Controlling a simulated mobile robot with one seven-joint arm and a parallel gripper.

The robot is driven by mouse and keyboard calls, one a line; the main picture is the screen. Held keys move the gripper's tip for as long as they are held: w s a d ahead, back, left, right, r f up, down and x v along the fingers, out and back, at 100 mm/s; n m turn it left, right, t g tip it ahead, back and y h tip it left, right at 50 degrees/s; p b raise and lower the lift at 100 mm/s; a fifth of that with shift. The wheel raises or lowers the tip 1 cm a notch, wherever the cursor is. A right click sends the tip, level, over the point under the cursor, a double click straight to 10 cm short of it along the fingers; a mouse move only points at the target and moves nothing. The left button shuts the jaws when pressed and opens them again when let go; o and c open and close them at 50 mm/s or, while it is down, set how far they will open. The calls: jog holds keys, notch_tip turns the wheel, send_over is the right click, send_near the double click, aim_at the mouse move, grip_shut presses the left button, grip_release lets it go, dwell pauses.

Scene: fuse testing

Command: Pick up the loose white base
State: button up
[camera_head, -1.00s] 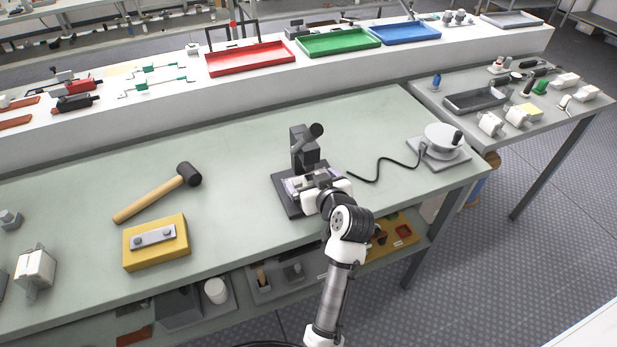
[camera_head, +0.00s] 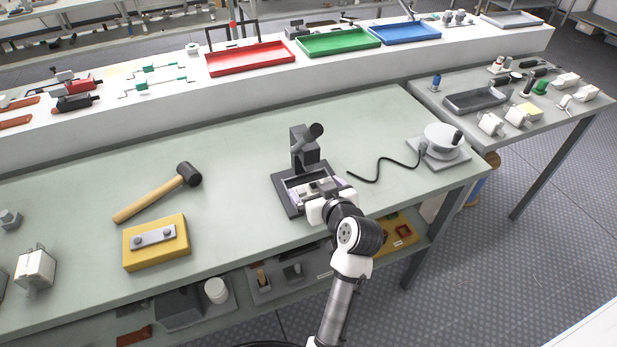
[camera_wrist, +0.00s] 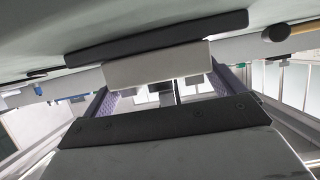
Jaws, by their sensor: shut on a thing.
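My gripper (camera_head: 317,188) is at the front of a dark press-like fixture (camera_head: 291,206) with a black handle, on the green workbench. Its two lavender finger pads also show in the wrist view (camera_wrist: 165,90), one on each side of a pale, off-white block (camera_wrist: 150,66). I take this block to be the loose white base; my gripper is shut on it. In the wrist view the fixture's dark plate (camera_wrist: 150,40) lies just beyond the block; I cannot tell whether they touch. In the head view the gripper mostly hides the block.
A mallet (camera_head: 150,198) and a yellow block (camera_head: 156,257) with a grey plate lie on the left. A white device (camera_head: 35,268) stands at far left. A round dial unit (camera_head: 443,142) with a black cable is at right. Red (camera_head: 250,58), green and blue trays line the back shelf.

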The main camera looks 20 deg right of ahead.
jog(key=shift+s, duration=1)
jog(key=shift+s+r, duration=0.1)
jog(key=shift+s, duration=0.1)
jog(key=shift+r, duration=0.1)
jog(key=shift+r+p, duration=1.25)
jog(key=shift+r, duration=0.2)
jog(key=shift+r+p, duration=0.55)
jog(key=shift+r, duration=0.9)
